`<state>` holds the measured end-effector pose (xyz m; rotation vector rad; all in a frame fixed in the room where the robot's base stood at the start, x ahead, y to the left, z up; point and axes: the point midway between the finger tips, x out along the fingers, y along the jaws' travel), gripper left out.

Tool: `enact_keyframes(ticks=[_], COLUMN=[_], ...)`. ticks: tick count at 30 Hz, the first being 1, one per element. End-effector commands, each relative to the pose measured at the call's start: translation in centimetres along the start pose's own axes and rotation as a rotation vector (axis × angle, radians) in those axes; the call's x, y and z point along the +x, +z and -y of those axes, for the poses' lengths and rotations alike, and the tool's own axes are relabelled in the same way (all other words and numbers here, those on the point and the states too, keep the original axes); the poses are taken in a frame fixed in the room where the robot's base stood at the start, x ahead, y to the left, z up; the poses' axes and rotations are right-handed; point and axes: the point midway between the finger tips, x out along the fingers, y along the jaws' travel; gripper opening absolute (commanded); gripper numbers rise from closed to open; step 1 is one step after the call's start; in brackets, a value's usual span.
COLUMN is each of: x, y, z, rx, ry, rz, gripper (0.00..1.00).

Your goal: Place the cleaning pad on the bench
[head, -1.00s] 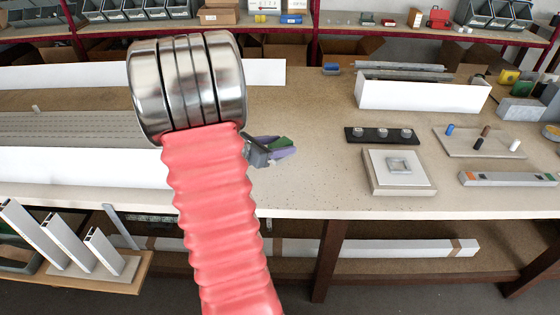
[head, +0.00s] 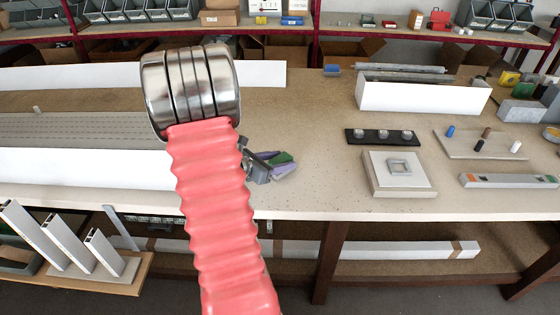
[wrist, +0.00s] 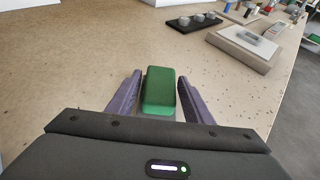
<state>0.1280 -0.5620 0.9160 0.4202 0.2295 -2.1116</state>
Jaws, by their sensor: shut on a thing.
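The cleaning pad (wrist: 159,92) is a green block with rounded edges, seen between the two purple fingers of my gripper (wrist: 153,95) in the wrist view. My gripper is shut on it. I cannot tell whether the pad touches the bench surface. My arm hides part of the gripper in the head view.
Bare bench lies around the gripper. To the right are a black strip with several metal knobs (head: 383,136), a pale square block (head: 398,173) and a board with small pegs (head: 481,143). A long white profile (head: 85,167) lies at left. The front edge (head: 330,214) is close.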

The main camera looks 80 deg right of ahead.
Motion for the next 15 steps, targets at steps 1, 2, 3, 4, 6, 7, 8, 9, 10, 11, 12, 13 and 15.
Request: enact_keyframes(ticks=[1, 2, 3, 4, 6, 7, 8, 9, 10, 11, 12, 13, 15], x=[0.01, 0.01, 0.01, 0.01, 0.01, 0.03, 0.05, 0.09, 0.09, 0.09, 0.09, 0.09, 0.09], y=[0.03, 0.04, 0.05, 0.05, 0.05, 0.03, -0.03, -0.11, -0.11, -0.09, -0.09, -0.09, -0.08], z=[0.0, 0.0, 0.01, 0.01, 0.02, 0.02, 0.02, 0.03, 0.03, 0.03, 0.03, 0.03, 0.04], rx=[0.001, 0.001, 0.001, 0.001, 0.0, 0.0, 0.0, 0.0, 0.0, 0.0, 0.0, 0.0, 0.0], ry=[0.0, 0.0, 0.0, 0.0, 0.0, 0.0, -0.001, -0.001, -0.001, -0.001, -0.001, -0.001, -0.001], rz=[0.001, 0.001, 0.001, 0.001, 0.001, 0.001, 0.001, 0.001, 0.001, 0.001, 0.001, 0.001, 0.001], gripper=[0.23, 0.23, 0.23, 0.23, 0.23, 0.23, 0.23, 0.23, 0.48, 0.5, 0.53, 0.55, 0.59])
